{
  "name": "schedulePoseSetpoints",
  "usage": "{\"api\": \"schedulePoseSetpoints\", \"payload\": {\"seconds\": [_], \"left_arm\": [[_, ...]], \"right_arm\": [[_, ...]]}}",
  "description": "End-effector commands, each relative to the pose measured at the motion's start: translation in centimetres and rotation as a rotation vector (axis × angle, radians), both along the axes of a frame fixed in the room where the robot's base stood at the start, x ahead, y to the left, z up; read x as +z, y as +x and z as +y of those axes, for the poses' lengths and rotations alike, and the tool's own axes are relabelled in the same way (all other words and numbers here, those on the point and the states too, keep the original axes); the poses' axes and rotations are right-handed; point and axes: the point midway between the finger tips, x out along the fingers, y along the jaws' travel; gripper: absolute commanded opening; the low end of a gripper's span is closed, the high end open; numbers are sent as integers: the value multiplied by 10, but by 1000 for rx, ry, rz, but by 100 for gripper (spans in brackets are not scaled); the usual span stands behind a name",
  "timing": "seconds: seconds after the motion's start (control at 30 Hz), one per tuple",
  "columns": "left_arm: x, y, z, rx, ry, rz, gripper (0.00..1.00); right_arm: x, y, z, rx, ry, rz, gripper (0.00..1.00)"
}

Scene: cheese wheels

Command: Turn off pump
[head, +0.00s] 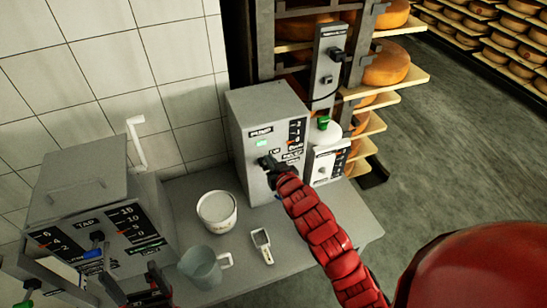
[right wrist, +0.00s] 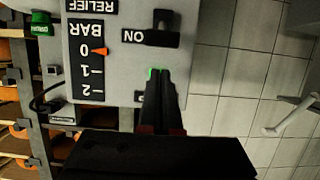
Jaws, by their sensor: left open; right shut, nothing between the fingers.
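The pump is a grey box (head: 265,105) labelled PUMP at the back of the table, with a lit green lamp (head: 262,143). In the right wrist view its front is upside down, with a black switch (right wrist: 162,36) beside the ON label. My right gripper (head: 267,163) is shut and empty in front of the pump's face. In the right wrist view its fingertips (right wrist: 158,72) cover part of the lamp, apart from the switch in the picture; I cannot tell whether they touch the panel. My left gripper (head: 140,286) is open, low at the left near the jug.
A white tub (head: 217,211) , a grey jug (head: 203,266) and a small handheld meter (head: 262,244) stand on the table. A grey TAP box (head: 88,200) is at left. Cheese shelves (head: 400,88) stand behind the pump. The table's front right is clear.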

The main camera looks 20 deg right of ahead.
Motion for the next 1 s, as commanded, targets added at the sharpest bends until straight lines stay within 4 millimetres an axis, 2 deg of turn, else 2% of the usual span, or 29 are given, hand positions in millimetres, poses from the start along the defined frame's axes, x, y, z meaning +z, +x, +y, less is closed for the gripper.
{"api": "schedulePoseSetpoints", "payload": {"seconds": [0.03,0.23,0.57,1.0], "left_arm": [[6,0,0,0,0,0,85],[10,0,0,0,0,0,85],[9,0,0,0,0,0,85],[-13,0,0,0,0,0,85]], "right_arm": [[-5,-1,-1,-2,-1,7,0],[-18,-1,0,-1,0,0,0],[-20,-2,0,-1,0,-1,0],[-28,-6,0,-1,1,-65,0]]}}
